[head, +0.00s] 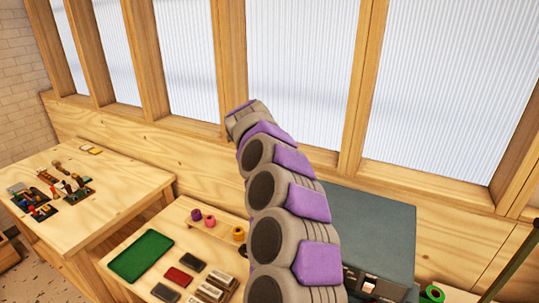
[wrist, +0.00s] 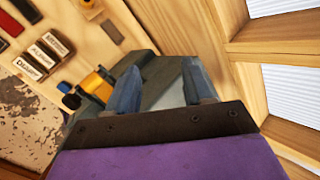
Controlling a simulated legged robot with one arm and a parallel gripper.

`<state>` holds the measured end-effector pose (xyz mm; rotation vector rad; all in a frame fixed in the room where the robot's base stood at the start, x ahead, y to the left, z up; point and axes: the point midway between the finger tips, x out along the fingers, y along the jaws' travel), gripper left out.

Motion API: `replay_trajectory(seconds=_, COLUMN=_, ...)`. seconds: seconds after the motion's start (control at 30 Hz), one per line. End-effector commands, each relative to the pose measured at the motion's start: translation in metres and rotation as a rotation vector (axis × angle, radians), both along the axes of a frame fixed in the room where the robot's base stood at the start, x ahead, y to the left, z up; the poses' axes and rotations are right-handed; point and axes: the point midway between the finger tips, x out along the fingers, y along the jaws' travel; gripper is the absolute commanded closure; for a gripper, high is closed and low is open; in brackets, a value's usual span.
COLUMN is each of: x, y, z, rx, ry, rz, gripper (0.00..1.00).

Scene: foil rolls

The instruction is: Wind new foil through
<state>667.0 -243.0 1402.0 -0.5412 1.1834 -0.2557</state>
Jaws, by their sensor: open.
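My gripper (wrist: 166,78) is open in the wrist view, with two blue-grey fingers apart and nothing seen between them. It hangs above a grey-green machine (head: 370,228). In the head view my arm rises through the middle, and its fingers are not visible. An orange-yellow roll (wrist: 97,86) sits at the machine's side in the wrist view, left of my fingers and apart from them. My arm hides part of the machine.
A green tray (head: 141,256) and several dark, red and pale blocks (head: 180,277) lie on the lower bench. Labelled blocks (wrist: 42,53) show in the wrist view. A wooden table (head: 110,195) with small tools stands left. Framed windows (head: 300,80) rise behind.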

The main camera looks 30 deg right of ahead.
Motion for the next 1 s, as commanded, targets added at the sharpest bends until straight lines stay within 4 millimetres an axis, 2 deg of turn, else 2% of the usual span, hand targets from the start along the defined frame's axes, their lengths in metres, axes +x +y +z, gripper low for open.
replay_trajectory(seconds=0.2, x=0.006, y=-0.009, z=0.011, rx=-0.032, ry=-0.049, rz=-0.017, gripper=0.49)
replay_trajectory(seconds=0.73, x=0.008, y=-0.013, z=0.018, rx=-0.045, ry=-0.07, rz=-0.024, gripper=0.49)
replay_trajectory(seconds=0.77, x=0.01, y=-0.015, z=0.022, rx=-0.056, ry=-0.085, rz=-0.029, gripper=0.49)
replay_trajectory(seconds=0.87, x=0.024, y=-0.028, z=0.054, rx=-0.118, ry=-0.194, rz=-0.052, gripper=0.49)
replay_trajectory(seconds=0.97, x=0.044, y=-0.042, z=0.108, rx=-0.215, ry=-0.375, rz=-0.066, gripper=0.49)
replay_trajectory(seconds=1.0, x=0.054, y=-0.045, z=0.134, rx=-0.253, ry=-0.461, rz=-0.06, gripper=0.49)
